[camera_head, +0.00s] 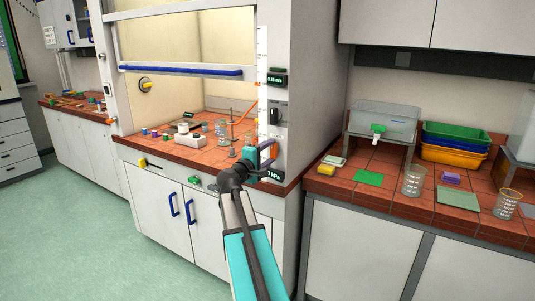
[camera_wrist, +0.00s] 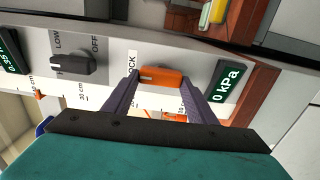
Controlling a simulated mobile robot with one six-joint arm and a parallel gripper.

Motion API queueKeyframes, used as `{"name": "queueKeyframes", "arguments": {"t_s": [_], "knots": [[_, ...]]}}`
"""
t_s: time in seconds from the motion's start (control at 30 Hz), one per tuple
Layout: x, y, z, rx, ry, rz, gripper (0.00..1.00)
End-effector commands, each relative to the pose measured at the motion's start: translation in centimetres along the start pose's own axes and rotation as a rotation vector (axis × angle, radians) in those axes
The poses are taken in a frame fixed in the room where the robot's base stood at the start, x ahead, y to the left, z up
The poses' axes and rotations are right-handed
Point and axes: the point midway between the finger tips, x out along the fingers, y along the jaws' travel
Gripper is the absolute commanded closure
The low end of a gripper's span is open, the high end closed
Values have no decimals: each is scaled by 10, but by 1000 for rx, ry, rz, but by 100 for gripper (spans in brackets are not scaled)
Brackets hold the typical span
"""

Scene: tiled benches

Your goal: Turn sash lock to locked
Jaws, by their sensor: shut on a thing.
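The sash lock is a small orange knob (camera_wrist: 160,77) on the pale post of the fume hood. In the wrist view it lies lengthwise along the panel, and a label reading "…OCK" stands at its left end, partly hidden by a finger. My gripper (camera_wrist: 160,82) is shut on the orange knob, with one purple finger at each end of it. In the head view my gripper (camera_head: 266,156) is at the post's lower part and hides most of the knob. The glass sash (camera_head: 180,70), with a blue handle bar, is raised.
A black knob (camera_wrist: 72,64) marked LOW and OFF sits beside the lock, with a "0 kPa" display (camera_wrist: 226,84) on the other side. Glassware stands inside the hood. The right bench (camera_head: 340,190) holds beakers (camera_head: 413,181), trays (camera_head: 455,145) and a water tank (camera_head: 384,122).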

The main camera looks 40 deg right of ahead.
Motion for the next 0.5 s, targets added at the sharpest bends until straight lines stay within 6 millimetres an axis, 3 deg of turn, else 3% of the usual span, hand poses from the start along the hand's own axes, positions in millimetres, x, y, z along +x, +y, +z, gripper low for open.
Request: {"name": "queueKeyframes", "arguments": {"t_s": [0.3,0.33,0.43,0.5], "knots": [[2,1,5,-7,-12,2,71],[2,1,5,-7,-12,2,47],[2,1,4,-6,-10,2,30],[1,1,3,-5,-7,1,30]]}}
